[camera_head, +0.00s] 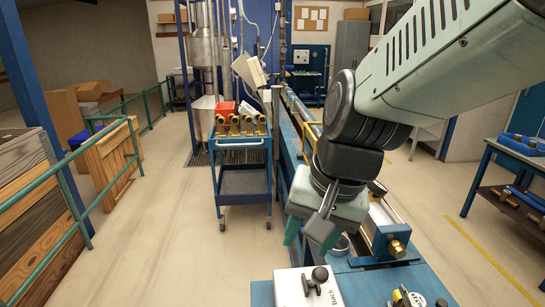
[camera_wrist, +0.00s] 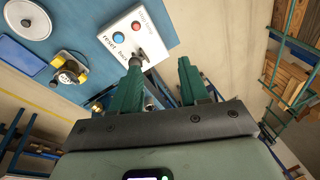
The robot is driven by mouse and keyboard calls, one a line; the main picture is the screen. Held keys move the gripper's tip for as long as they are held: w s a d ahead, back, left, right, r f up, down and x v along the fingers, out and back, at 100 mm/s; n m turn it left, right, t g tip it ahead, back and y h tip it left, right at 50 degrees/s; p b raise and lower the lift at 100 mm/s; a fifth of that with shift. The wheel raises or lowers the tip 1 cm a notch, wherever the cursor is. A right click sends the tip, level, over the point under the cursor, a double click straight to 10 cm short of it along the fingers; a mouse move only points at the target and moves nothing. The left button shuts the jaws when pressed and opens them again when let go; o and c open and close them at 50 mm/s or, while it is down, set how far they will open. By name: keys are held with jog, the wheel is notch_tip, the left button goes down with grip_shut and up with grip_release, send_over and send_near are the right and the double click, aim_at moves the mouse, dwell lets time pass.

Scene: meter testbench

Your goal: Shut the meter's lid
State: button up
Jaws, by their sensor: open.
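The meter (camera_head: 404,297) is at the bottom edge of the head view, cut off there, on the blue bench. In the wrist view it is a small brass-yellow body (camera_wrist: 68,70) with a dark and white top at the left. Its lid is too small to make out clearly, so I cannot tell how far open it stands. My gripper (camera_wrist: 160,68) is open and empty, with its two green fingers apart. In the head view my gripper (camera_head: 310,238) hangs over the bench, behind and left of the meter and not touching it.
A white control box (camera_wrist: 138,36) with red and blue buttons and a black knob lies close to my fingers; it also shows in the head view (camera_head: 298,289). A brass fitting (camera_head: 397,248) stands on the bench right of my gripper. A blue trolley (camera_head: 242,181) stands at left.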

aim_at(319, 270)
jog(key=w+d+f+m+h, duration=0.2)
jog(key=f, duration=0.4)
jog(key=w+d+f+m+g+h, duration=0.1)
jog(key=w+f+m+h, duration=0.2)
jog(key=f, duration=0.3)
jog(key=w+d+f+m+h, duration=0.2)
jog(key=w+f+m+h, duration=0.1)
jog(key=f, duration=0.4)
jog(key=shift+w+d+g, duration=0.2)
jog(key=shift+d+g, duration=0.15)
jog(key=shift+g, duration=0.05)
jog(key=s+d+f+m+h, duration=0.1)
jog(key=d+m+h, duration=0.1)
jog(key=d, duration=0.3)
jog(key=s+d+m+h, duration=0.1)
jog(key=d+m+h, duration=0.1)
jog(key=d, duration=0.3)
jog(key=s+d+f+m+h, duration=0.1)
jog(key=s+d+m+h, duration=0.1)
jog(key=d, duration=0.4)
jog(key=shift+f+h, duration=0.3)
jog(key=shift+h, duration=0.4)
grip_shut()
